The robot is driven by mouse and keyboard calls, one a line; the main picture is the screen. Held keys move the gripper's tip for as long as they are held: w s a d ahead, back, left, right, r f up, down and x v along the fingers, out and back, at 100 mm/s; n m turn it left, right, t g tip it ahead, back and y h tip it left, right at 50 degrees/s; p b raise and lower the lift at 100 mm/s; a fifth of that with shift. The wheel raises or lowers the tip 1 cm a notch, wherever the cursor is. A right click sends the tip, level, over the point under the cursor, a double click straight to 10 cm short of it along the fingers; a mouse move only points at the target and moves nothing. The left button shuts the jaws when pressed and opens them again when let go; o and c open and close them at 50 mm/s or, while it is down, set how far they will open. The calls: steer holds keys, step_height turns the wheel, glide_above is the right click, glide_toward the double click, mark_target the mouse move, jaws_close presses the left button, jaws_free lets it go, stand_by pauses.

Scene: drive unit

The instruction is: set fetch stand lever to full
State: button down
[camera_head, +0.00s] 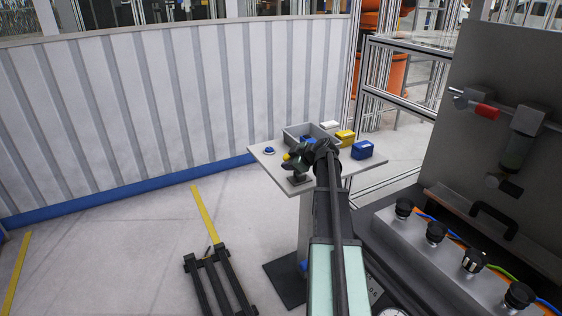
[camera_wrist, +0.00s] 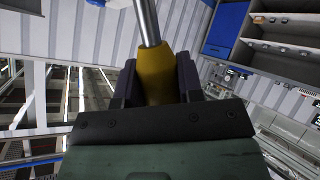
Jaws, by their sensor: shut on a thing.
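The fetch stand (camera_head: 268,160) is a small grey table on a post in the middle of the head view. Its lever shows in the wrist view as a metal rod (camera_wrist: 148,22) with a yellow grip (camera_wrist: 155,72). My gripper (camera_wrist: 157,82) is shut on the yellow grip, one dark finger on each side. In the head view my gripper (camera_head: 297,158) is over the near left part of the stand top, with a bit of yellow (camera_head: 287,157) at its tip. My arm and gripper hide most of the lever there, so its setting cannot be read.
On the stand are a grey tray (camera_head: 293,132), a blue box (camera_head: 362,150), a yellow box (camera_head: 345,137), a white item (camera_head: 330,125) and a blue button (camera_head: 269,150). A grey panel with black knobs (camera_head: 436,231) stands at right. Floor at left is mostly clear.

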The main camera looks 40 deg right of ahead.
steer(key=shift+a+f, duration=0.1)
steer(key=c, duration=0.8)
jaws_free()
steer(key=shift+o, duration=0.2)
steer(key=shift+s+r, duration=0.2)
steer(key=shift+r, duration=0.05)
steer(key=p+v, duration=0.6)
steer(key=v, duration=0.4)
steer(key=shift+s, duration=0.1)
